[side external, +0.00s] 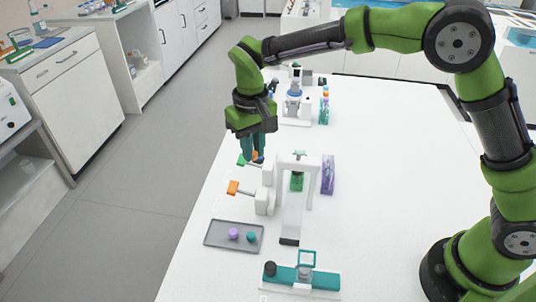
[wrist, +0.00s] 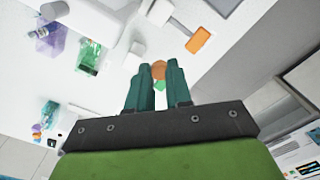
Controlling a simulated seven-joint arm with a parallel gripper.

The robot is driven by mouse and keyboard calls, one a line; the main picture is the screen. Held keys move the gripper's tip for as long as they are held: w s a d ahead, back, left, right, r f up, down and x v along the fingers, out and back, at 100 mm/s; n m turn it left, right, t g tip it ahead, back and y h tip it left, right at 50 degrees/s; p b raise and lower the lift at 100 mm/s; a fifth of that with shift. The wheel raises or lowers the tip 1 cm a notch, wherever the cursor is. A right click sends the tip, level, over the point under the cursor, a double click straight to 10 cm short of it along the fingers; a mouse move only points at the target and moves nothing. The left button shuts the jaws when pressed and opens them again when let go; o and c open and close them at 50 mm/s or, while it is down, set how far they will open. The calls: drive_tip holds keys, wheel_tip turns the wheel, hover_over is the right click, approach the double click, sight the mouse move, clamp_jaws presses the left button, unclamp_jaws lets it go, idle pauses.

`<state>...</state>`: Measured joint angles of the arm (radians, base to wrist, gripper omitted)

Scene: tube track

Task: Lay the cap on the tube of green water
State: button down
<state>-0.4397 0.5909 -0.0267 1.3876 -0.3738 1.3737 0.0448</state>
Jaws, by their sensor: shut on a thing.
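My gripper (side external: 254,151) is shut on a small orange piece (wrist: 158,70), held between its teal fingertips above the bench beside a white fixture. It looks like a cap, but the fingers hide much of it. On the dark tray (side external: 212,243) sit a purple cap (side external: 234,234) and a teal cap (side external: 252,237). A green translucent object (side external: 297,182), perhaps the tube of green water, stands at the white arch; it also shows in the wrist view (wrist: 88,57), left of the fingers. I cannot make out its opening.
The white fixture (side external: 266,200) has an orange lever (side external: 233,187) and a green lever (side external: 242,160), close to my fingers. A purple translucent object (side external: 328,175) stands right of the arch. A teal holder (side external: 325,281) lies in front. The bench's right side is clear.

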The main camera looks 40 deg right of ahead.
drive_tip(key=s+d+m, duration=0.1)
drive_tip(key=d, duration=0.2)
drive_tip(key=s+d+r, duration=0.1)
drive_tip(key=d, duration=0.2)
drive_tip(key=s+d+r+m, duration=0.1)
drive_tip(key=d, duration=0.3)
drive_tip(key=shift+s+m, duration=0.1)
drive_tip(key=shift+m, duration=0.2)
drive_tip(key=shift+s+d+f, duration=0.15)
drive_tip(key=shift+s+f, duration=0.15)
drive_tip(key=shift+f, duration=2.3)
drive_tip(key=shift+f, duration=0.15)
drive_tip(key=c, duration=1)
unclamp_jaws()
drive_tip(key=shift+o, duration=0.2)
